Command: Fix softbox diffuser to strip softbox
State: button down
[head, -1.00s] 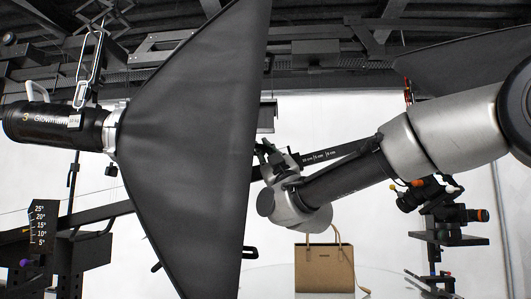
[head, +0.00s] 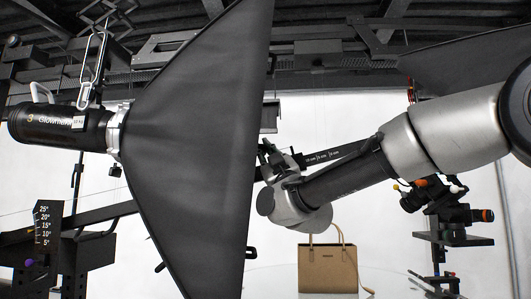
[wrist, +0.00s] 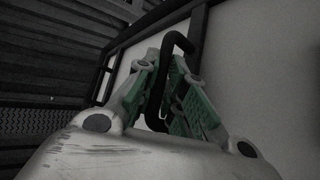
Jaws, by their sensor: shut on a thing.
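The strip softbox (head: 195,150) is a large black fabric shell fixed to a black lamp head (head: 60,128) at left in the head view. My gripper (head: 268,158) is at its right edge, partly hidden by it. In the wrist view my gripper (wrist: 170,80), with green finger pads, is shut on a black hooked piece (wrist: 178,42) that rises between the fingers. A pale panel with a dark frame (wrist: 258,75) lies beyond the fingers; I cannot tell for sure that it is the diffuser. Whether the hooked piece is joined to the frame is unclear.
A tan handbag (head: 328,268) stands on a pale round table below my arm. A black angle scale (head: 43,225) stands at lower left. A stand with camera gear (head: 440,225) is at right.

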jog(key=shift+r, duration=0.1)
jog(key=c, duration=1.5)
grip_release()
jog(key=shift+s, duration=0.1)
jog(key=shift+o, duration=0.4)
jog(key=v, duration=1.2)
